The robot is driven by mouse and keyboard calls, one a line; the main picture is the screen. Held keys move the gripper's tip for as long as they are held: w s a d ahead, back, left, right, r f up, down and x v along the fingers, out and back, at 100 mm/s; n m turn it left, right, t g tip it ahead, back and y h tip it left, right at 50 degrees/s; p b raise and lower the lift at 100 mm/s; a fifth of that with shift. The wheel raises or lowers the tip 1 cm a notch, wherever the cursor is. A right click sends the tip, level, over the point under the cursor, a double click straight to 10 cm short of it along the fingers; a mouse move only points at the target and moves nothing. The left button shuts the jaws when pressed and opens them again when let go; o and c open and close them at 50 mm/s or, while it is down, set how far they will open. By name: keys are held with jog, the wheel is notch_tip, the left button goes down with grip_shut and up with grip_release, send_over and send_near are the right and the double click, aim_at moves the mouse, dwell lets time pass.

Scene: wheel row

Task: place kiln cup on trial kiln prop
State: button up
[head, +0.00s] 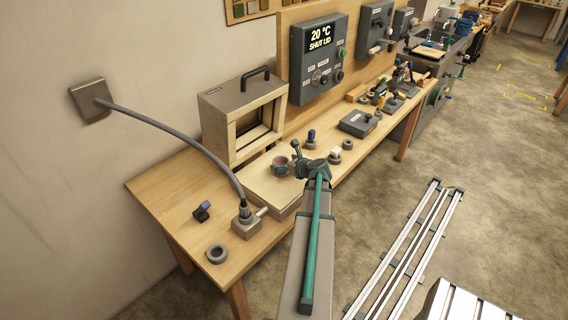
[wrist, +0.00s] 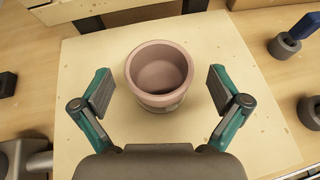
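The kiln cup (head: 279,167) is a pinkish, round, empty cup standing upright on a pale square slab (head: 262,190) on the bench. In the wrist view the cup (wrist: 159,72) is ahead of and between the two fingers of my gripper (wrist: 160,92), with a gap on each side. A box-shaped kiln (head: 212,118) with an open front and dark handle stands behind the slab. I cannot pick out the trial kiln prop for certain.
Rings and a grey box (head: 359,123) lie to the right. A control box (head: 318,58) reads 20 °C, SHUT LID.

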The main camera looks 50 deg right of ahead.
jog(key=shift+r, duration=0.15)
jog(key=b+v, duration=0.3)
jog(key=v, duration=0.9)
dwell(0.3)
